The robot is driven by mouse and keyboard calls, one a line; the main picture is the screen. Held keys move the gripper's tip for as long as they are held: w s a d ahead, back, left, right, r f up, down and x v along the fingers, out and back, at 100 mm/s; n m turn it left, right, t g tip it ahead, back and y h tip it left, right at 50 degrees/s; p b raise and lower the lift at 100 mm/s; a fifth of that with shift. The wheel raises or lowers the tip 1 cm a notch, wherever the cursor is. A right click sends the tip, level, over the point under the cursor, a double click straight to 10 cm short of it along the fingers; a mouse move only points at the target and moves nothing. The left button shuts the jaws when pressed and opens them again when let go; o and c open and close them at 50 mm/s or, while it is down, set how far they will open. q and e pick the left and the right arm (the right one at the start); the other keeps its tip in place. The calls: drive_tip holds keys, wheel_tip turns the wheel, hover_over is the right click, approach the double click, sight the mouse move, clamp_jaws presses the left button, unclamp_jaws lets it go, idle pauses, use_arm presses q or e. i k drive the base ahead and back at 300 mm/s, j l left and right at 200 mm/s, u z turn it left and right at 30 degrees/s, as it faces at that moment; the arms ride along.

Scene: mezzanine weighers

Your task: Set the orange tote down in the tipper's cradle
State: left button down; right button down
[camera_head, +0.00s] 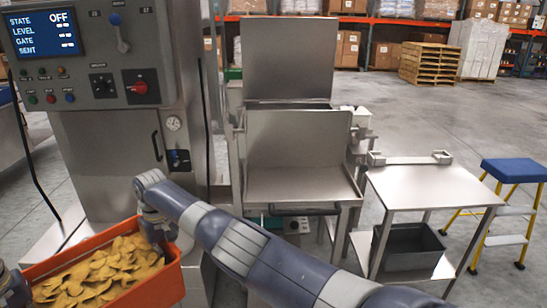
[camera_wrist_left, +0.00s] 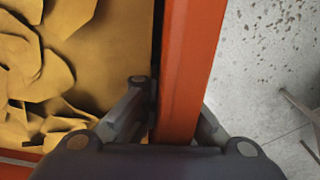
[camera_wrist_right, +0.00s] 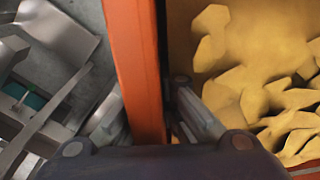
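The orange tote (camera_head: 160,288), full of yellow chips, is at the lower left of the head view, its lower part cut off by the frame. My right arm reaches across the front to the tote, and its gripper (camera_head: 158,232) is shut on the tote wall. In the right wrist view the fingers straddle the orange wall (camera_wrist_right: 138,70). My left gripper, partly seen at the left edge of the head view, is shut on the opposite wall (camera_wrist_left: 182,70). The tipper's steel cradle (camera_head: 300,187) stands in the middle, empty, with an upright back panel.
A control cabinet (camera_head: 105,140) with a screen reading STATE OFF stands behind the tote. A blue-topped step stool (camera_head: 515,171) stands farther right.

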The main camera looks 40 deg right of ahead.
sight(299, 183)
drive_tip(key=j+z, duration=0.1)
drive_tip(key=z, duration=0.25)
drive_tip(key=k+j+z, duration=0.1)
drive_tip(key=z, duration=0.25)
drive_tip(key=k+j+z, duration=0.1)
drive_tip(key=z, duration=0.3)
